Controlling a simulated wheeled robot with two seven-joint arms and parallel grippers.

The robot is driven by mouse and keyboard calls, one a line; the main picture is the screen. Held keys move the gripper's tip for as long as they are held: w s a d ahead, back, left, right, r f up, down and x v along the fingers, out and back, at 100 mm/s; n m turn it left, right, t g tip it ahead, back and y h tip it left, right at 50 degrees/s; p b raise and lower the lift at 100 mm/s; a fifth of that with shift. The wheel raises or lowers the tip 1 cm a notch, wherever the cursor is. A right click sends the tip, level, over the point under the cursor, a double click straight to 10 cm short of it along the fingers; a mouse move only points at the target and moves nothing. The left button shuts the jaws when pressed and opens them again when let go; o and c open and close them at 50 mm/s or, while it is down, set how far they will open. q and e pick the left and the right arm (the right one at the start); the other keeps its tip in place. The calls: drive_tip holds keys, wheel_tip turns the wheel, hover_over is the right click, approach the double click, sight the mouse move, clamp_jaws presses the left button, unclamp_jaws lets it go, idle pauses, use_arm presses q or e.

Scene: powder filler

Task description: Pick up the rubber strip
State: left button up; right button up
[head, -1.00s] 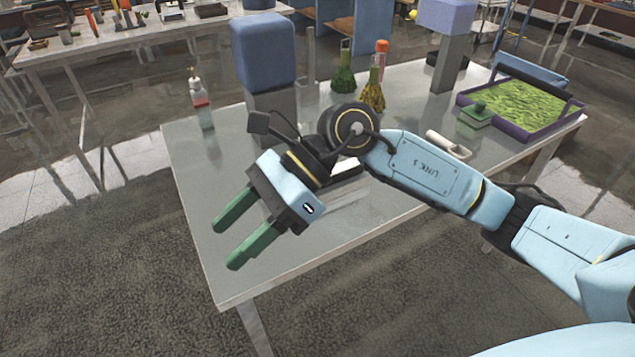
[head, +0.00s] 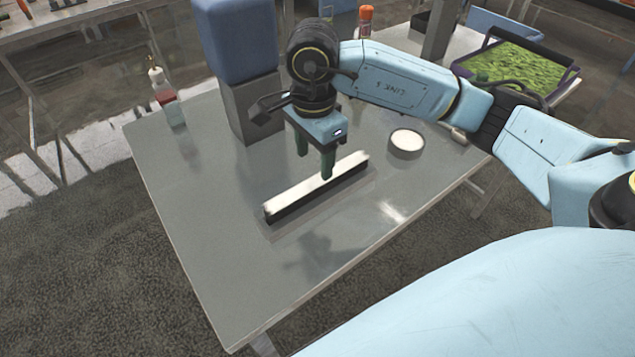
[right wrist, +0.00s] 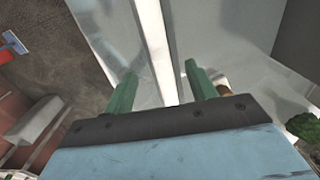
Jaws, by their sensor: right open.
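The rubber strip (head: 290,201) is a long bar with a white top and a dark side. It lies on the grey table, running diagonally. My right gripper (head: 314,168) points down over the strip's middle, its green fingers open. In the right wrist view the strip (right wrist: 158,45) runs between the open fingers (right wrist: 160,72), which look to be on either side of it. I cannot tell whether the fingers touch it or how high they are. My left gripper is not in view.
A grey pillar with a blue block (head: 238,45) stands behind the strip. A round white-topped dish (head: 406,142) lies to its right. A bottle with red liquid (head: 168,101) stands at the left edge, and a green-filled tray (head: 518,62) at the far right. The table's front left is clear.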

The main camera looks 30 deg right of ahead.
sight(314, 183)
drive_tip(key=shift+f, duration=1.5)
wheel_tip(314, 183, down, 4)
drive_tip(key=shift+f, duration=0.55)
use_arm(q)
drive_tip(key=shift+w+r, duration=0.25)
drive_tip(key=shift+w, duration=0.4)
use_arm(e)
drive_tip(key=c, duration=1.2)
